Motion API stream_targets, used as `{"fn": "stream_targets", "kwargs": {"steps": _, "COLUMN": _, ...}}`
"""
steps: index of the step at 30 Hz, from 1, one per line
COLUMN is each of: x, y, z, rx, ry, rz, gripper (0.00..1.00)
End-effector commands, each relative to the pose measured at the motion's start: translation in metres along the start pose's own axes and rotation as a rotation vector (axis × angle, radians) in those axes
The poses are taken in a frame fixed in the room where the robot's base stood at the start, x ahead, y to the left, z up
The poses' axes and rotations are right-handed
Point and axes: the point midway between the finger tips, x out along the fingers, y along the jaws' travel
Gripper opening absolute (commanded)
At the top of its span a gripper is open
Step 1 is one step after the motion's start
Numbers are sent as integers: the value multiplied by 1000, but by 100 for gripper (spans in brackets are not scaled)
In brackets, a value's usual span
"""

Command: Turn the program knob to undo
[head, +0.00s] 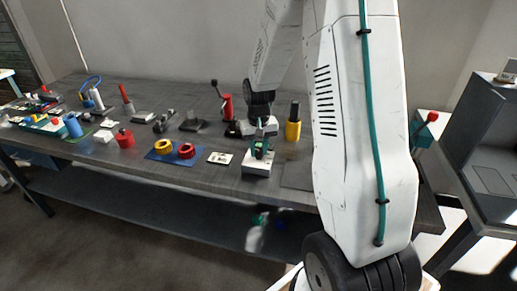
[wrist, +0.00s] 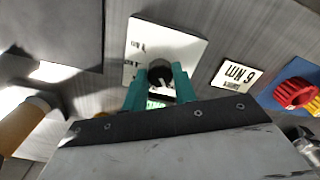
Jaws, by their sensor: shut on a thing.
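The program knob (wrist: 160,70) is a dark round knob with a pale pointer mark, on a white panel box (wrist: 183,43). In the wrist view my gripper (wrist: 161,82) has its teal fingers on both sides of the knob, shut on it. Dark lettering on the panel is partly hidden by the fingers, and I cannot read which setting the pointer faces. In the head view the white box (head: 257,168) stands near the table's front edge, with my gripper (head: 259,148) down on it. The knob is not clear there.
A white lettered card (head: 220,158) lies left of the box. Beyond it a blue mat (head: 160,155) carries a yellow ring (head: 164,146) and a red ring (head: 186,151). A yellow bottle (head: 292,131) stands behind right. A dark flat plate (head: 298,175) lies right of the box.

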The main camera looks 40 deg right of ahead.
Motion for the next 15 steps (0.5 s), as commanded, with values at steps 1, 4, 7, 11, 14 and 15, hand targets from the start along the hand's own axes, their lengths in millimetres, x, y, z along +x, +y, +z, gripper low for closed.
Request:
{"fn": "stream_targets", "kwargs": {"steps": 1, "x": -1, "y": 0, "z": -1, "rx": 0, "ry": 2, "rz": 0, "gripper": 5}}
{"fn": "stream_targets", "kwargs": {"steps": 4, "x": -1, "y": 0, "z": -1, "rx": 0, "ry": 2, "rz": 0, "gripper": 5}}
{"fn": "stream_targets", "kwargs": {"steps": 7, "x": -1, "y": 0, "z": -1, "rx": 1, "ry": 2, "rz": 0, "gripper": 5}}
{"fn": "stream_targets", "kwargs": {"steps": 11, "x": -1, "y": 0, "z": -1, "rx": 1, "ry": 2, "rz": 0, "gripper": 49}}
{"fn": "stream_targets", "kwargs": {"steps": 14, "x": 0, "y": 0, "z": 0, "rx": 1, "ry": 2, "rz": 0, "gripper": 49}}
{"fn": "stream_targets", "kwargs": {"steps": 15, "x": 0, "y": 0, "z": 0, "rx": 1, "ry": 1, "rz": 0, "gripper": 49}}
